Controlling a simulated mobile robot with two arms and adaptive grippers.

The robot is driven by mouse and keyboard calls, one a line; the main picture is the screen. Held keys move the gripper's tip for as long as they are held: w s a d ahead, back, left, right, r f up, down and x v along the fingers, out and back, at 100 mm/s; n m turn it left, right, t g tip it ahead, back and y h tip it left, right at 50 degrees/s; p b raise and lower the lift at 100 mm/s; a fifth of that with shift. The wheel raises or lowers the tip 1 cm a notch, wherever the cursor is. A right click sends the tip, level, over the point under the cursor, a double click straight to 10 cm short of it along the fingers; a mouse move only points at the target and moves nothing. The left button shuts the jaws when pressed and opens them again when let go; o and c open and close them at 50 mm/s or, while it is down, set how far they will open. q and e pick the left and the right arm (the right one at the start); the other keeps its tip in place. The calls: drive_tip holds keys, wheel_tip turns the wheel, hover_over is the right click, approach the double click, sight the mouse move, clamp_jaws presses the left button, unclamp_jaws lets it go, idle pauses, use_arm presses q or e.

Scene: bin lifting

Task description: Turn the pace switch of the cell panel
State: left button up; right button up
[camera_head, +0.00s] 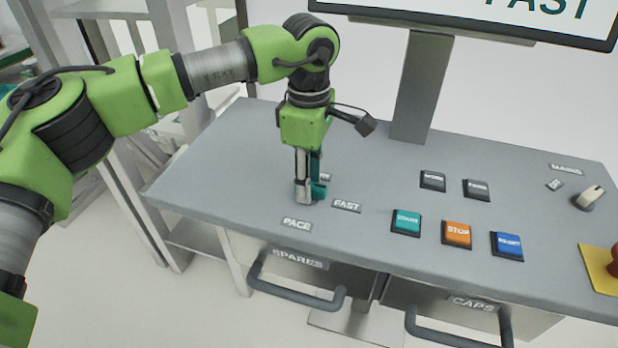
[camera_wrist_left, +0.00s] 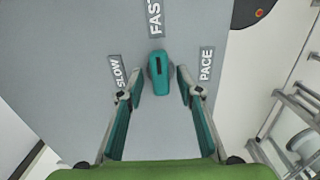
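The pace switch (camera_wrist_left: 159,69) is a teal knob on the grey panel (camera_head: 230,150). In the left wrist view its long side points roughly at the FAST label (camera_wrist_left: 155,17). The SLOW label (camera_wrist_left: 117,71) is to its left and the PACE label (camera_wrist_left: 206,64) to its right. My left gripper (camera_head: 308,192) points down at the panel over the switch. In the wrist view its two fingers (camera_wrist_left: 160,88) stand apart on either side of the knob, with gaps on both sides. In the head view the gripper mostly hides the switch. My right gripper is not in view.
START (camera_head: 406,222), STOP (camera_head: 457,234) and RESET (camera_head: 507,245) buttons sit right of the gripper. Two dark buttons (camera_head: 433,181) lie behind them. A white mains knob (camera_head: 590,196) and a red button (camera_head: 613,262) are at far right. The screen (camera_head: 480,12) shows FAST. Drawer handles (camera_head: 300,292) project in front.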

use_arm(q)
wheel_tip(320, 180, up, 12)
idle(0.5)
